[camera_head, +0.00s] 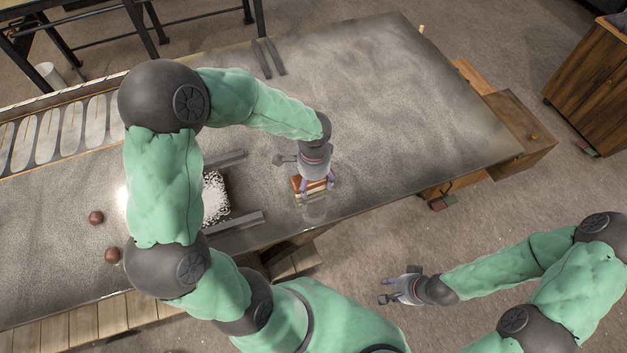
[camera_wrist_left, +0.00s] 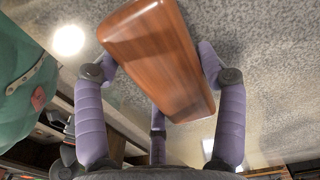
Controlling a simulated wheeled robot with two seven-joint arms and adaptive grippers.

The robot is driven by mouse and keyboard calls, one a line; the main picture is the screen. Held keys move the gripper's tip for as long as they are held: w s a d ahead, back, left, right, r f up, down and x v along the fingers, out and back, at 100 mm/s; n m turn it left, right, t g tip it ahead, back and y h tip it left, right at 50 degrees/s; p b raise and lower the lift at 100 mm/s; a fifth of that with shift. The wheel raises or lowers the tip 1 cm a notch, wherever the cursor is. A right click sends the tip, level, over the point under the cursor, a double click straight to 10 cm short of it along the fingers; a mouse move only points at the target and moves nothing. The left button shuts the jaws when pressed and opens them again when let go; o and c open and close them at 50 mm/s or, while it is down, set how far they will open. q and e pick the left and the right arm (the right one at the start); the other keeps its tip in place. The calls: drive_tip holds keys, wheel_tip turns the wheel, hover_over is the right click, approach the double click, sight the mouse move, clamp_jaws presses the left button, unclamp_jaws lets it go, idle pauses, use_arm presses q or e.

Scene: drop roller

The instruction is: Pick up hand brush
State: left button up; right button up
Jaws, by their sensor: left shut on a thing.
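The hand brush (camera_head: 309,190) has a reddish-brown wooden back and pale bristles below it. It is near the front edge of the grey table in the head view. My left gripper (camera_head: 316,183) is over the brush with its fingers around it. In the left wrist view, the wooden back (camera_wrist_left: 160,55) lies between the purple fingers of my left gripper (camera_wrist_left: 158,85), shut on it. I cannot tell whether the brush touches the table. My right gripper (camera_head: 388,291) hangs over the floor off the table's front edge, its fingers apart and empty.
The speckled grey table (camera_head: 400,110) is clear to the right of the brush. Two grey bars (camera_head: 235,224) flank a patch of white grains (camera_head: 214,196) on the left. Two brown balls (camera_head: 96,217) lie further left. A wooden cabinet (camera_head: 590,90) stands at the right.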

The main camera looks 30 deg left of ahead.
use_arm(q)
wheel_tip(320, 180, up, 3)
drive_tip(key=shift+p, duration=0.35)
drive_tip(key=w+a+r+p, duration=0.2)
drive_tip(key=w+a+r, duration=0.4)
drive_tip(key=a+r, duration=0.4)
drive_tip(key=a, duration=0.2)
drive_tip(key=shift+a, duration=0.4)
drive_tip(key=o, duration=0.6)
drive_tip(key=c, duration=0.4)
drive_tip(key=shift+f, duration=0.1)
